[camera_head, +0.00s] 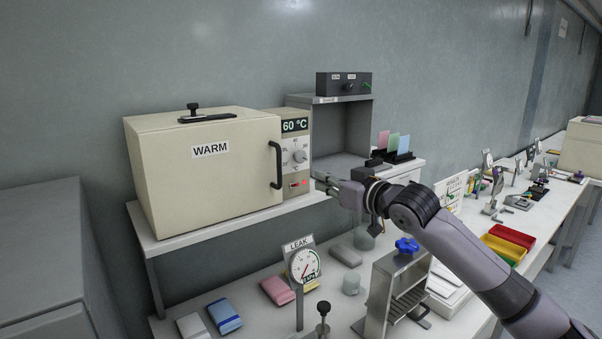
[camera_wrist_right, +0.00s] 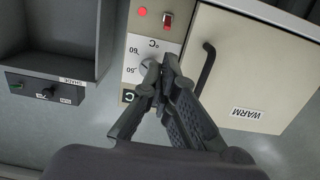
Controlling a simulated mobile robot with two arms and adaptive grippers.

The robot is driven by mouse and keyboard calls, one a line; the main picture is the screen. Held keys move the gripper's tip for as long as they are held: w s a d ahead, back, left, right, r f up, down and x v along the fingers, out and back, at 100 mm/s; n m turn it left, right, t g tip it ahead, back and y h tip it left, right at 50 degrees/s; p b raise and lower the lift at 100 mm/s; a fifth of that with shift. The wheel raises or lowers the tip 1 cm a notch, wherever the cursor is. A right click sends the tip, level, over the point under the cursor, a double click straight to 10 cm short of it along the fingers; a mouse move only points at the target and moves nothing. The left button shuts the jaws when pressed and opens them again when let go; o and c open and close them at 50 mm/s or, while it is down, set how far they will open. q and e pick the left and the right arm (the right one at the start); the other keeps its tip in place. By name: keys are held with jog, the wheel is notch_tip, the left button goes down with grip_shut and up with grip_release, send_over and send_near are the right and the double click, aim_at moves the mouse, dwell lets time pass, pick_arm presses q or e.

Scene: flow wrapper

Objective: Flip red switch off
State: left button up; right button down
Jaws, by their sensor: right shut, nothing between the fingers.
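The red switch (camera_head: 294,185) is a small red toggle low on the control panel of the cream WARM oven (camera_head: 200,180). It shows near the top edge of the wrist view (camera_wrist_right: 167,20), which sees the panel upside down. A red lamp (camera_head: 305,182) beside it looks lit; it also shows in the wrist view (camera_wrist_right: 142,11). I cannot tell which way the switch is set. My right gripper (camera_head: 324,182) is in front of the panel, just right of the switch in the head view, shut and empty. Its fingertips (camera_wrist_right: 162,70) overlap the dial in the wrist view, apart from the switch there.
The oven's dark door handle (camera_head: 276,165) juts out left of the panel. A grey open box (camera_head: 343,130) with a black switch box (camera_head: 343,83) on top stands to the right. A LEAK gauge (camera_head: 304,264) stands on the lower bench, with several pouches around.

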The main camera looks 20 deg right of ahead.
aim_at(292, 171)
jog(key=p+x, duration=0.3)
jog(key=x, duration=0.5)
jog(key=shift+a, duration=0.1)
jog(key=shift+w+a, duration=0.1)
jog(key=shift+w, duration=0.3)
jog(key=shift+f, duration=0.15)
